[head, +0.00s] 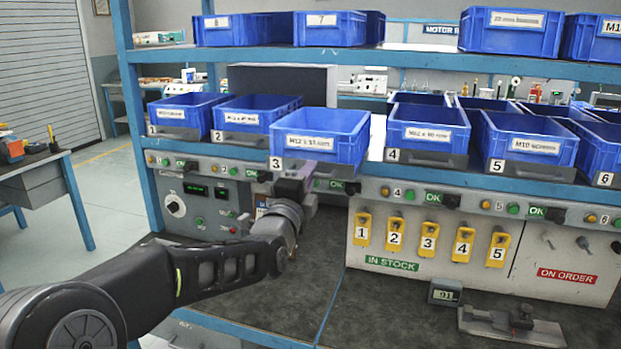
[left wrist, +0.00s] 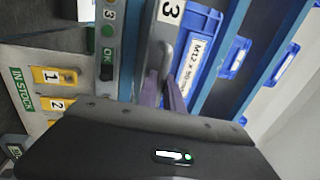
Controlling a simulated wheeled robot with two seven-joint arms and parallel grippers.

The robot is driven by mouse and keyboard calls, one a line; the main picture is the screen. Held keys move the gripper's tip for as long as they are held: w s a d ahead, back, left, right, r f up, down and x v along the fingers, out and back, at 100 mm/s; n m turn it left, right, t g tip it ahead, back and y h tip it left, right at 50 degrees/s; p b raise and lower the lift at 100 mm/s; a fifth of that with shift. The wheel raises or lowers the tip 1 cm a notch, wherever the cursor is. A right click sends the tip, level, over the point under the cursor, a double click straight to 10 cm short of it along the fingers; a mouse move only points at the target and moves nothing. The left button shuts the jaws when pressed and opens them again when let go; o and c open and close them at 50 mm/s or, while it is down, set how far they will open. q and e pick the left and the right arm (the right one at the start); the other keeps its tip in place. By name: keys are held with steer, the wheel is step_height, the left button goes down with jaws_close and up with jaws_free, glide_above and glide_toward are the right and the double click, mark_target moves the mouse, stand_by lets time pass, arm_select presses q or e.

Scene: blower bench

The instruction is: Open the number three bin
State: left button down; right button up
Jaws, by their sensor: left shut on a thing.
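The number three bin (head: 345,146) is a blue open-topped box on the middle shelf, with a white label reading M12. Its front stands out past bins two (head: 250,107) and four (head: 430,115). My left gripper (head: 293,182) is at the grey handle strip under its front, near the number 3 plate (head: 275,163), and is shut on the handle. In the left wrist view, the fingers (left wrist: 167,95) close at the grey handle (left wrist: 160,50) beside the blue bin front (left wrist: 196,50). The fingertips are partly hidden in the head view. My right gripper is not in view.
Bins one (head: 185,112) and five (head: 525,140) stand in the same row. Below are a panel of buttons and OK displays (head: 328,185) and several yellow numbered tags (head: 428,236). The upper shelf (head: 410,55) holds more blue bins. The dark worktop (head: 380,315) is mostly clear.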

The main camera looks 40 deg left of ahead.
arm_select(q)
steer(key=c, duration=1.8)
jaws_free()
steer(key=b+v, duration=0.1)
steer(key=v, duration=0.6)
steer(key=shift+s+d+f+b, duration=0.15)
steer(key=shift+s+b, duration=0.15)
steer(key=shift+s, duration=0.05)
